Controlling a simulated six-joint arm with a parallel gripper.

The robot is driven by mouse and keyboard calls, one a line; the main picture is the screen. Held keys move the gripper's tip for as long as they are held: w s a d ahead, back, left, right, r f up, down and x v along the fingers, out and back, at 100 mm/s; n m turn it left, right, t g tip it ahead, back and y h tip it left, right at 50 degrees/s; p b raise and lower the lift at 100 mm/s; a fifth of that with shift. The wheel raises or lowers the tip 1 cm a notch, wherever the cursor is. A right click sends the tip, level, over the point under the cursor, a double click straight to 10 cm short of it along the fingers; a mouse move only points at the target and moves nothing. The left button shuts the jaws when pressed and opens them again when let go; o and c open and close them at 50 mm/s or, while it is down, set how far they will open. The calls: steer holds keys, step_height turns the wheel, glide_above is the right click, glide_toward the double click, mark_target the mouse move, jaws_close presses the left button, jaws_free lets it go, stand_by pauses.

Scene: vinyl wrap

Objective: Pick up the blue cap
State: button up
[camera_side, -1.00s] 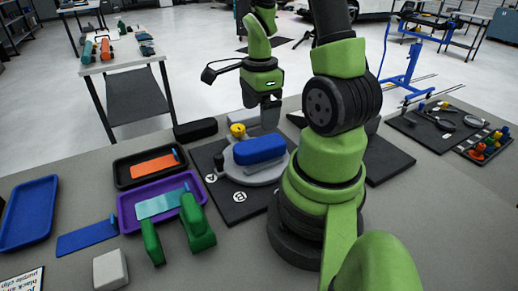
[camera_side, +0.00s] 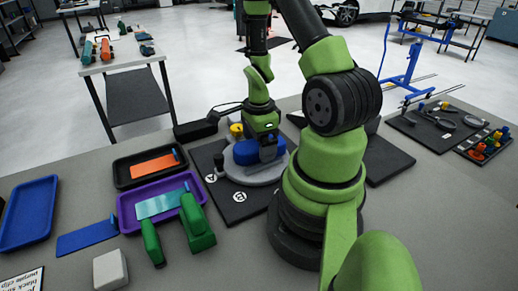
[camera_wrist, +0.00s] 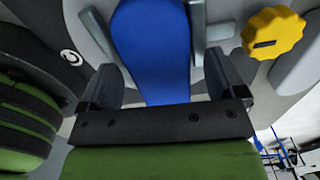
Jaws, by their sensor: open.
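The blue cap (camera_side: 245,154) is a long rounded blue block lying on a grey round fixture (camera_side: 262,177) on a black mat. My gripper (camera_side: 266,152) points down at the cap and hides its middle in the side view. In the wrist view the cap (camera_wrist: 155,50) runs between the two dark fingers of my gripper (camera_wrist: 165,82), one on each side. The fingers are apart.
A yellow knob (camera_side: 236,130) stands on the fixture behind the cap; it also shows in the wrist view (camera_wrist: 273,32). A purple tray (camera_side: 128,222), a black tray (camera_side: 125,178), green clamps (camera_side: 196,225) and a white block (camera_side: 110,269) lie to the left.

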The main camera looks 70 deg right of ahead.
steer(key=c, duration=1.1)
steer(key=shift+r, duration=0.1)
step_height(320, 180, up, 10)
steer(key=w+a+r+n, duration=0.1)
steer(key=w+a+n, duration=0.3)
steer(key=n, duration=0.5)
steer(key=w+a+r+n, duration=0.1)
steer(key=w+a+n, duration=0.3)
steer(key=n, duration=0.5)
steer(key=w+a+r+n, duration=0.1)
steer(key=w+a+n, duration=0.3)
steer(key=a+n, duration=0.3)
steer(key=shift+a+r+n, duration=0.1)
steer(key=shift+n, duration=0.7)
steer(key=shift+a+r+n, duration=0.1)
steer(key=shift+n, duration=0.7)
